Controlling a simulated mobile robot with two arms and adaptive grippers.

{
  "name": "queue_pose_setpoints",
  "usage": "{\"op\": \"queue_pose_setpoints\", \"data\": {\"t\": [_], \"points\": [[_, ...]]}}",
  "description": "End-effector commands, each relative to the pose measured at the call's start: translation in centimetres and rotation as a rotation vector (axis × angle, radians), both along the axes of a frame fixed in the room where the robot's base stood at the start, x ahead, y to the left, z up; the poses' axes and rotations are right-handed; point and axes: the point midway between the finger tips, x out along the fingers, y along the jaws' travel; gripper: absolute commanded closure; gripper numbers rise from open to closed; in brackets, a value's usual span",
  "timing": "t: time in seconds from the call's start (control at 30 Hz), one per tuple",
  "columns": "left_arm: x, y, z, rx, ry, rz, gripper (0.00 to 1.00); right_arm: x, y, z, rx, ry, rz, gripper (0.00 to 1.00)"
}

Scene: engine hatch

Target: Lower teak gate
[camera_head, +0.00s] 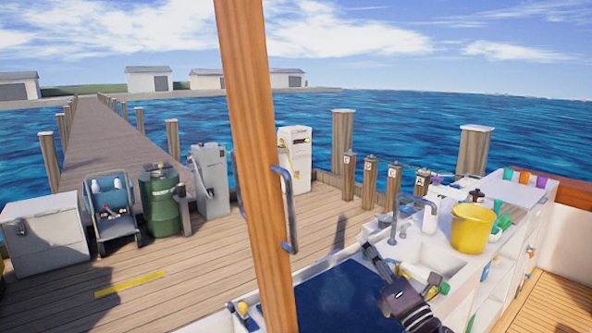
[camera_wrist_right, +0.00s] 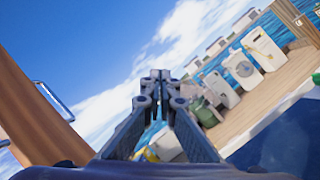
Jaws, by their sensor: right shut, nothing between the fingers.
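The teak gate (camera_head: 254,150) stands raised and nearly upright in the head view, seen almost edge-on as a tall wooden board. A metal bar handle (camera_head: 290,210) is fixed to its right side. In the right wrist view the board (camera_wrist_right: 30,120) and its handle (camera_wrist_right: 52,101) show at the left. My right gripper (camera_head: 374,252) is to the right of the gate, over the counter beside the sink, apart from the handle. Its fingers (camera_wrist_right: 160,76) are closed together and empty. The gate's lower end runs out of the picture. My left gripper is not in view.
A white counter holds a sink with a faucet (camera_head: 393,217), a yellow bucket (camera_head: 471,228) and small bottles at the right. A dark blue surface (camera_head: 325,297) lies right of the gate's base. The dock beyond carries a green barrel (camera_head: 160,203) and white cabinets.

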Motion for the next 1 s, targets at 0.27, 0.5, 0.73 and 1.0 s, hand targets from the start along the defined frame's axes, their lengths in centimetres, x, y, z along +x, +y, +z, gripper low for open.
{"op": "queue_pose_setpoints", "data": {"t": [0.27,0.5,0.73,1.0], "points": [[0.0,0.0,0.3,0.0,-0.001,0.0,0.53,-2.5,4.3,13.7,-0.612,-0.579,0.029,1.0],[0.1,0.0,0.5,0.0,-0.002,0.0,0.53,-6.5,6.4,19.8,-1.107,-1.072,0.013,1.0],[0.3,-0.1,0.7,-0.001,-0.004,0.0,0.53,-9.7,5.5,22.4,-1.502,-1.494,0.007,1.0],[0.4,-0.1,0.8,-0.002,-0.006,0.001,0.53,-11.4,4.0,22.8,-1.701,-1.728,0.026,1.0]]}}
